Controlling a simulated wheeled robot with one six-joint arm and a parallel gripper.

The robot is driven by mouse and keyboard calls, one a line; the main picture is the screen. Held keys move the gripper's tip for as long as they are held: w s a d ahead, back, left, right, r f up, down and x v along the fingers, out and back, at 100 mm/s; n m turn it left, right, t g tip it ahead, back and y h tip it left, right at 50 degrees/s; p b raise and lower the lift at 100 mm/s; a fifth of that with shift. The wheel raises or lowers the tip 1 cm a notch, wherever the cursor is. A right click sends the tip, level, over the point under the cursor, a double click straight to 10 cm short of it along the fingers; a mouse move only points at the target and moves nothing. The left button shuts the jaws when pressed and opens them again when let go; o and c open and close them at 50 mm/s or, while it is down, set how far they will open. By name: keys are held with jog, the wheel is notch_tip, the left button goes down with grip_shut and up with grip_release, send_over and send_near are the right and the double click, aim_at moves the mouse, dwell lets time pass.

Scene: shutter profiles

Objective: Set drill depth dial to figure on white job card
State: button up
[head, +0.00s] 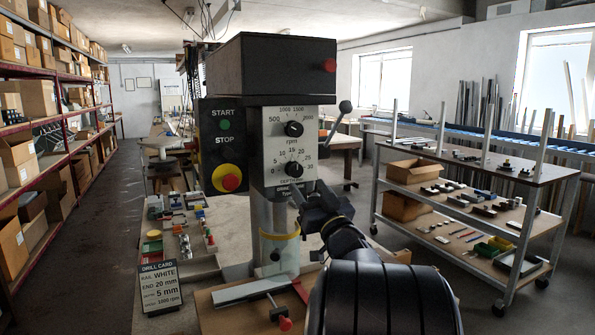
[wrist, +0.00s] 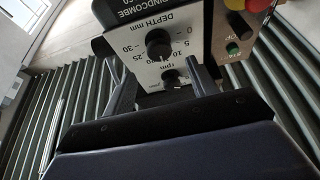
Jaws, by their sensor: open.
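The drill's depth dial (head: 296,158) is a black knob on the grey front panel, with a scale from 0 to 30. It also shows upside down in the wrist view (wrist: 159,43); I cannot read its pointer surely. The drill card (head: 160,287) is dark with white print, standing left of the drill; it reads rail white, end 20 mm, a 5 mm line that seems to be depth, and a speed line. My gripper (head: 309,193) is open and empty, just below and in front of the panel.
The rpm dial (head: 294,129) sits above the depth dial. A red stop button (head: 230,182) is left, and a lever (head: 340,115) sticks out right. A red-handled clamp (head: 285,322) and a pale rail (head: 252,291) lie below. A shelved trolley (head: 470,215) stands right.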

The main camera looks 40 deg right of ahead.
aim_at(297, 171)
jog(key=p+x, duration=0.1)
jog(key=x, duration=0.5)
jog(key=shift+p, duration=0.35)
jog(key=shift+c, duration=0.2)
jog(key=c, duration=0.9)
